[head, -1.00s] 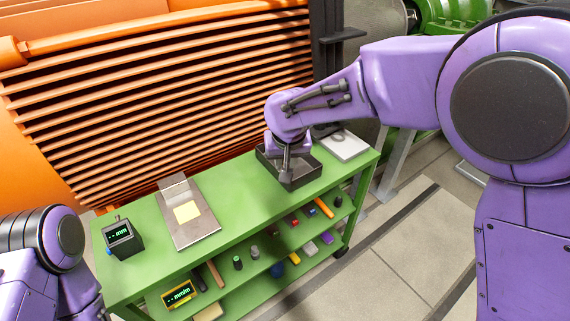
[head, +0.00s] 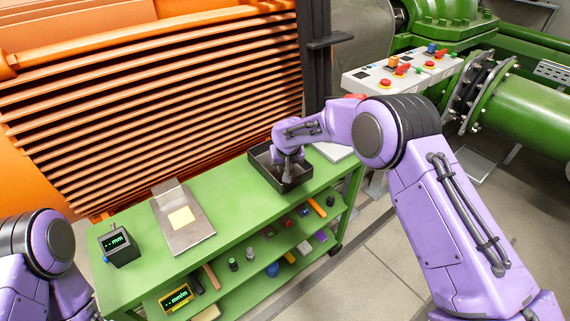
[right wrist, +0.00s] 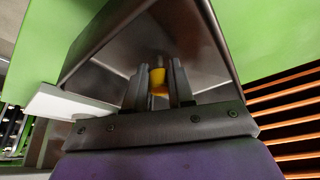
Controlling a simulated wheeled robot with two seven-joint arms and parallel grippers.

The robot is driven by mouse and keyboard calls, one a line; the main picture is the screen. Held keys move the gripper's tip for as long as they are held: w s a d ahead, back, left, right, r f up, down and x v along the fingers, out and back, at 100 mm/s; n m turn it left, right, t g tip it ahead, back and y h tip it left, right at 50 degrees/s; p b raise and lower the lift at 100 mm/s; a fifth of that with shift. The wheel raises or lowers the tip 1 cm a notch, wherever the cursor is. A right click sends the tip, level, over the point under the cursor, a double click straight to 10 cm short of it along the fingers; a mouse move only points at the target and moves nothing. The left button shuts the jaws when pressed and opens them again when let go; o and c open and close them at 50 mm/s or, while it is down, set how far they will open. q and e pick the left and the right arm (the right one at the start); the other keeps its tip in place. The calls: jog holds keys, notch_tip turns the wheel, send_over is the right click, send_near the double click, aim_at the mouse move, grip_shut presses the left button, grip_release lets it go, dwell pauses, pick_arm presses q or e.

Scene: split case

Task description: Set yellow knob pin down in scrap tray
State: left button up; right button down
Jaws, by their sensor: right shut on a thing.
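The yellow knob pin (right wrist: 158,82) shows in the right wrist view between the two fingers of my right gripper (right wrist: 157,85), which is shut on it. The scrap tray (head: 262,163) is a dark, open metal box on the green bench top. My right gripper (head: 286,176) reaches down into this tray in the head view. The tray's inner wall (right wrist: 115,50) surrounds the fingers in the right wrist view. Whether the pin touches the tray floor I cannot tell. In the head view the pin is hidden by the gripper. My left gripper is out of view.
The green bench (head: 232,216) also carries a metal plate with a yellow note (head: 181,217), a gauge box (head: 119,246) and a white panel (head: 333,150) beside the tray. Small items lie on the lower shelf. An orange louvred wall (head: 150,110) stands behind.

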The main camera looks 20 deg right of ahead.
jog(key=shift+s+f, duration=0.1)
jog(key=c, duration=1)
grip_release()
jog(key=shift+o, duration=0.2)
jog(key=v, duration=1.2)
jog(key=shift+b, duration=0.3)
